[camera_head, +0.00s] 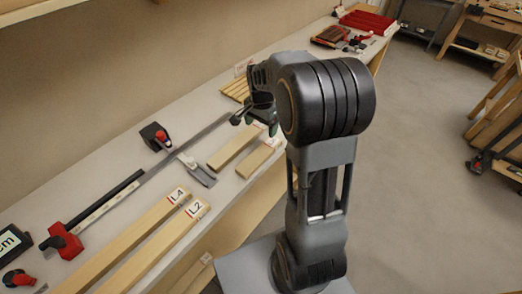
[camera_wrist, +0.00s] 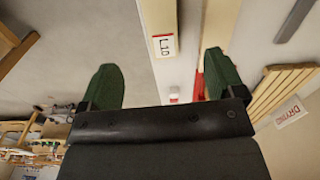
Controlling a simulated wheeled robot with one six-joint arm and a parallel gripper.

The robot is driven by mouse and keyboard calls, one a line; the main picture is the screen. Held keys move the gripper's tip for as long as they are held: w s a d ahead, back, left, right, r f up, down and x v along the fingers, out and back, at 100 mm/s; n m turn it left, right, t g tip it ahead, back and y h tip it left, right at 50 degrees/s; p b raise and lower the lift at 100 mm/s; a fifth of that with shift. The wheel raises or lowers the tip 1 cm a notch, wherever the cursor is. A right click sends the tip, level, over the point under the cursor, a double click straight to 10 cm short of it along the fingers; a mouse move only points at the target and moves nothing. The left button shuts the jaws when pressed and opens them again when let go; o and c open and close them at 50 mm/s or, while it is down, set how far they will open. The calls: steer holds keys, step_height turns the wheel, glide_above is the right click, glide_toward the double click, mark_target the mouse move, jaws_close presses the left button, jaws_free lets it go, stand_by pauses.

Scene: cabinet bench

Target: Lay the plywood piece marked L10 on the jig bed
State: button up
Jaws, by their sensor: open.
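My gripper (camera_head: 254,121) is open above the bench, its two dark green fingers apart with nothing between them; it also shows in the wrist view (camera_wrist: 162,80).
Longer pieces marked L4 (camera_head: 130,234) and L2 (camera_head: 160,247) lie at the near bench edge. A slatted rack (camera_wrist: 282,92) is beside the DRYING sign (camera_wrist: 291,113).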

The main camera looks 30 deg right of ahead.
steer(key=p, duration=0.1)
glide_above(261, 152)
steer(key=f, duration=0.8)
steer(key=shift+w+d+f, duration=0.2)
steer(key=shift+d, duration=0.05)
steer(key=shift+s+a+f+p, duration=0.15)
steer(key=shift+f+p, duration=0.3)
steer(key=shift+f, duration=0.95)
steer(key=shift+w+a+f+p, duration=0.1)
steer(key=shift+f+p, duration=0.3)
steer(key=shift+f, duration=1)
steer(key=shift+c, duration=0.4)
steer(key=c, duration=1.1)
steer(key=shift+r, duration=0.15)
